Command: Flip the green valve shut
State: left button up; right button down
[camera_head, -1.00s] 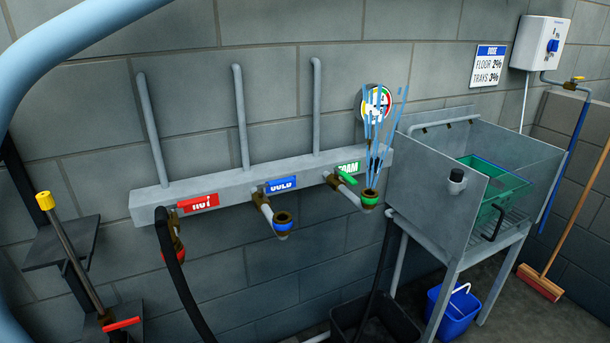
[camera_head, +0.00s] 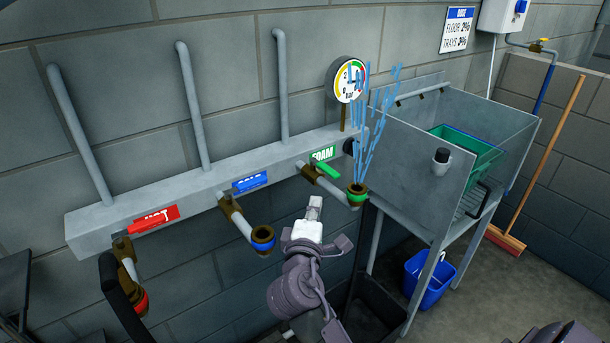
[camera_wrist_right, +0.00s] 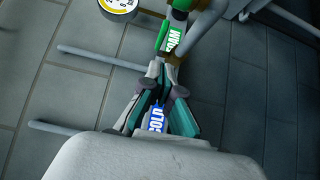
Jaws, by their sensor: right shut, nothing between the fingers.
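The green valve handle (camera_head: 328,170) is on the right branch of the grey wall pipe, just below the green FOAM label (camera_head: 322,154). Its brass outlet with a green ring (camera_head: 357,197) sprays blue streams upward. My right gripper (camera_head: 314,203) is below and slightly left of the green handle, pointing up, shut and empty; I see a gap to the handle. In the right wrist view the shut fingers (camera_wrist_right: 158,72) point toward the FOAM label (camera_wrist_right: 170,38), with green valve parts (camera_wrist_right: 180,8) at the top edge.
The blue-ringed cold outlet (camera_head: 262,238) is left of my right gripper. The red handle (camera_head: 134,227) is farther left. A gauge (camera_head: 347,79) stands above the pipe. A metal sink (camera_head: 410,165) is close on the right, with a dark bin (camera_head: 372,312) below.

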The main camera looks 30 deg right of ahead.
aim_at(331, 177)
jog(key=shift+s, duration=0.1)
jog(key=p+x, duration=0.1)
jog(key=x, duration=0.7)
jog(key=shift+w+d+p, duration=0.2)
jog(key=shift+w+p, duration=0.05)
jog(key=shift+p, duration=0.1)
jog(key=shift+x, duration=0.75)
jog(key=d+y+p, duration=0.1)
jog(key=d+n+t+y+p, duration=0.1)
jog(key=shift+s+r+n+p, duration=0.1)
jog(key=shift+s+n+p, duration=0.2)
jog(key=shift+p, duration=0.05)
jog(key=shift+s+d, duration=0.1)
jog(key=shift+d, duration=0.2)
jog(key=shift+a, duration=0.1)
